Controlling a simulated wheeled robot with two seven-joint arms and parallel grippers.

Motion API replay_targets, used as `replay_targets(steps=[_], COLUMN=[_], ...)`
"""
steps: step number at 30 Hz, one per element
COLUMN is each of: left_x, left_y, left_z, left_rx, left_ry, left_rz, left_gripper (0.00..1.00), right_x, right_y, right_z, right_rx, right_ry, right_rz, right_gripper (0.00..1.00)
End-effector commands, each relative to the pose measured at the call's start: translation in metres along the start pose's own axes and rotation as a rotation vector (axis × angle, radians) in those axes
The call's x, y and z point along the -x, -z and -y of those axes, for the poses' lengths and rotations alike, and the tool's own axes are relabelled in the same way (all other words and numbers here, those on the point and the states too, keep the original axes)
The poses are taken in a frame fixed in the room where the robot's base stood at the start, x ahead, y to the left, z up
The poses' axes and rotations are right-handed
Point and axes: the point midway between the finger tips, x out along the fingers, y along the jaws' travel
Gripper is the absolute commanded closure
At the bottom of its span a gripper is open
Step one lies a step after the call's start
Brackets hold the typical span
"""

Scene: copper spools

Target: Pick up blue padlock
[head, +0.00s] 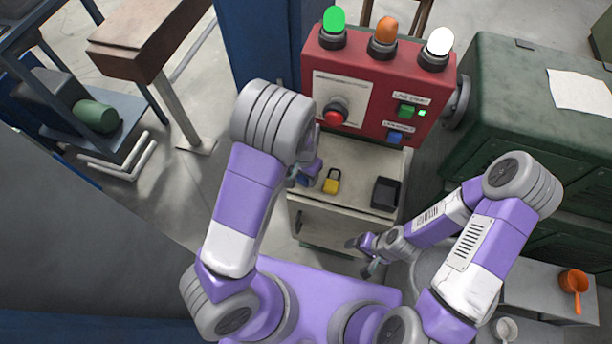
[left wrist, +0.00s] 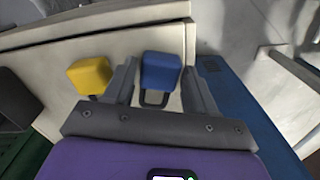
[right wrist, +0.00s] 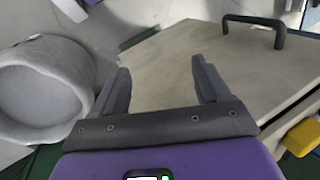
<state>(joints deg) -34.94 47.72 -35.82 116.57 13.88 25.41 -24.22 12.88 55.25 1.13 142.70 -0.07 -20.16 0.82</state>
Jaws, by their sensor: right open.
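The blue padlock (left wrist: 161,71) sits between the fingers of my left gripper (left wrist: 160,78) in the left wrist view. In the head view my left arm mostly hides the padlock at the left side of the cabinet top. I cannot tell whether it is raised off the surface. My right gripper (right wrist: 160,76) is open and empty, low beside the cabinet's front right; it also shows in the head view (head: 364,256).
A yellow padlock (head: 332,181) stands just right of the left gripper, on the cabinet top (head: 352,160). A black box (head: 386,193) is farther right. A red control box (head: 375,85) rises behind. A green cabinet (head: 500,90) bounds the right side.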

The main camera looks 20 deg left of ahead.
Motion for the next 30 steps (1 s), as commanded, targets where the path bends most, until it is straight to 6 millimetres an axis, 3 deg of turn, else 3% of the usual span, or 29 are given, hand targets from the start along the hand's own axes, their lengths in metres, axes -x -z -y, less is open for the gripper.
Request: replay_targets(steps=[1, 9, 20, 30], left_x=[0.000, 0.000, 0.006, 0.035], left_y=[0.000, 0.000, 0.000, 0.001], left_z=[0.000, 0.000, 0.000, 0.000], left_rx=[0.000, 0.000, 0.000, -0.001], left_ry=[0.000, 0.000, 0.000, 0.001], left_rz=[0.000, 0.000, 0.000, 0.001], left_gripper=[0.53, 0.93, 0.93, 0.93], right_x=[0.000, 0.000, 0.005, 0.029], right_y=[0.000, 0.000, 0.000, -0.001], right_z=[0.000, 0.000, 0.002, 0.011], right_rx=[0.000, 0.000, 0.000, 0.000], right_ry=[0.000, 0.000, 0.000, 0.000], right_rz=[0.000, 0.000, 0.000, 0.000], right_gripper=[0.24, 0.24, 0.24, 0.24])
